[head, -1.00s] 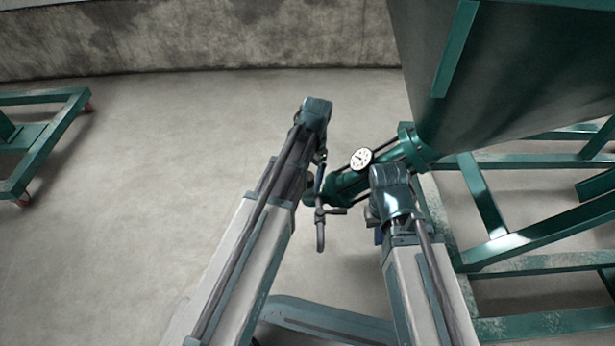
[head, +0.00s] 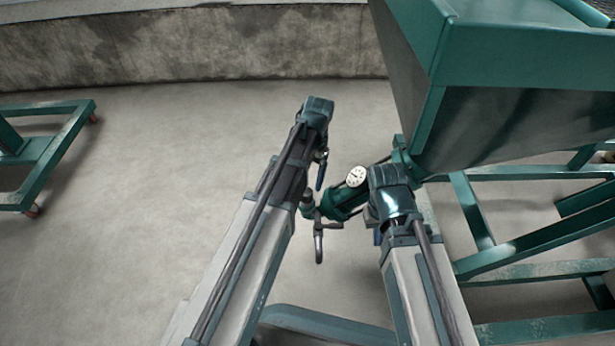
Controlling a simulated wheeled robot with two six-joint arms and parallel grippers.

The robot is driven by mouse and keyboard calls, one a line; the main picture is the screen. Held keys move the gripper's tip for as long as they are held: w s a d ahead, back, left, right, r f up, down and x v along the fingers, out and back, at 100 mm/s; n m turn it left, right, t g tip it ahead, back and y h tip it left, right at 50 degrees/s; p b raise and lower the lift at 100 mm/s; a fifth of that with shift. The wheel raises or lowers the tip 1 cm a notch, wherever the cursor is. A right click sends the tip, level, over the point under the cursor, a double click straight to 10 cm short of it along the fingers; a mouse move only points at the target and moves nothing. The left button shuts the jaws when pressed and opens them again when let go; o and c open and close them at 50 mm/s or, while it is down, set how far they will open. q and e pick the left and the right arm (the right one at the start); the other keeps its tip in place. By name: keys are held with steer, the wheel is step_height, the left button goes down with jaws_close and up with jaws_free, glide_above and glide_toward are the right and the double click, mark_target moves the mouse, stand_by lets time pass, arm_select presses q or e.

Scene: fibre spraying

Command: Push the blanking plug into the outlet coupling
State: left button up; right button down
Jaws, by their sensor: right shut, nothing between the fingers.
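A green outlet pipe (head: 342,201) with a round white gauge (head: 356,175) slants down and left from the hopper. Its coupling end (head: 308,203) has grey metal levers (head: 318,241) and is partly hidden by my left arm. I cannot make out the blanking plug. My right gripper (head: 371,216) is shut and empty, small and partly hidden beside my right wrist, just right of the pipe in the picture. My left gripper (head: 322,158) is mostly hidden behind its arm, above the coupling end in the picture; its jaws cannot be read.
A large green hopper (head: 505,125) on a green frame (head: 530,244) fills the right side. A green wheeled frame (head: 45,165) stands at the left. A stained concrete wall (head: 200,45) closes the back. The floor between is clear.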

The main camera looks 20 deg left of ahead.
step_height(320, 180, up, 6)
steer(key=p, duration=0.5)
steer(key=shift+r, duration=0.25)
steer(key=shift+s, duration=0.1)
